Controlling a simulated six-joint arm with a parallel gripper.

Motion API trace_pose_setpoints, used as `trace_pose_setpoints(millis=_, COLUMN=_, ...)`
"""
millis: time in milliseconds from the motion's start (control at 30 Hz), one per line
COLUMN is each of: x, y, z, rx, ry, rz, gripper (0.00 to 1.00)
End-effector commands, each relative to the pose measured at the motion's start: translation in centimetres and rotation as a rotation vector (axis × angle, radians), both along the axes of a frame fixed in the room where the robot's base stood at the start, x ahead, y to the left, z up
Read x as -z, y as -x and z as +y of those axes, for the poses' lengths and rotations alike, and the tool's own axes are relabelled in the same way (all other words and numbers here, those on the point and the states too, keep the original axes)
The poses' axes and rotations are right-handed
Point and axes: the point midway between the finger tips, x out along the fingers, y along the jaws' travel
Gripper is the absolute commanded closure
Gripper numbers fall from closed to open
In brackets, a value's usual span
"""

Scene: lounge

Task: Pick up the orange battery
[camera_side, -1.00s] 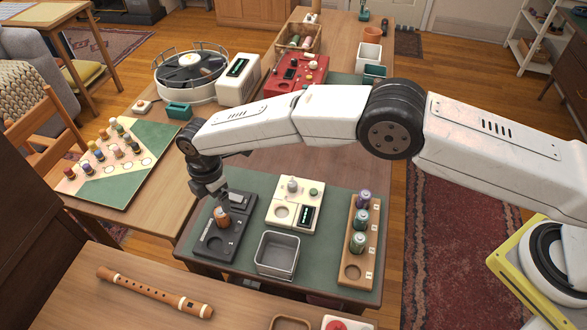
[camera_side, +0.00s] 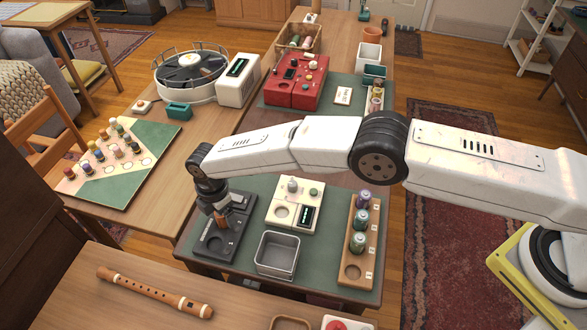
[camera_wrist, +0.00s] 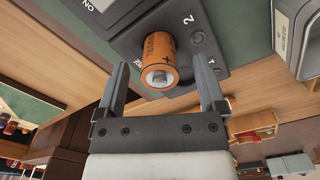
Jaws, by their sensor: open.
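The orange battery (camera_wrist: 158,62) stands upright in the dark grey device (camera_wrist: 125,30), its terminal end facing the wrist camera. My gripper (camera_wrist: 163,88) is open, with one finger on each side of the battery and a visible space beside each finger. In the side view my gripper (camera_side: 222,226) is low over the dark device (camera_side: 238,245) at the left of the green mat and hides most or all of the battery.
A metal tin (camera_side: 278,254) stands right of the dark device. A cream device (camera_side: 296,205) is behind it. A wooden rack (camera_side: 352,273) with several cylindrical cells is farther right. A wooden flute (camera_side: 155,293) lies on the front table.

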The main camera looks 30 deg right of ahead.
Motion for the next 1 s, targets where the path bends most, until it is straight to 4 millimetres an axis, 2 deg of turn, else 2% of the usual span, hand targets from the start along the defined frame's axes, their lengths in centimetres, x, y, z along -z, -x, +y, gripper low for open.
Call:
trace_pose_setpoints(millis=133, x=0.57, y=0.01, z=0.00, rx=0.000, ry=0.000, rz=0.000, gripper=0.11)
trace_pose_setpoints(millis=633, x=0.58, y=0.01, z=-0.01, rx=0.000, ry=0.000, rz=0.000, gripper=0.11)
trace_pose_setpoints(millis=667, x=0.58, y=0.01, z=-0.01, rx=0.000, ry=0.000, rz=0.000, gripper=0.17)
trace_pose_setpoints(millis=900, x=0.58, y=0.01, z=-0.01, rx=0.000, ry=0.000, rz=0.000, gripper=0.93)
trace_pose_setpoints(millis=933, x=0.58, y=0.01, z=-0.01, rx=0.000, ry=0.000, rz=0.000, gripper=1.00)
trace_pose_setpoints(millis=1000, x=0.53, y=-0.02, z=0.01, rx=0.000, ry=0.000, rz=-0.001, gripper=1.00)
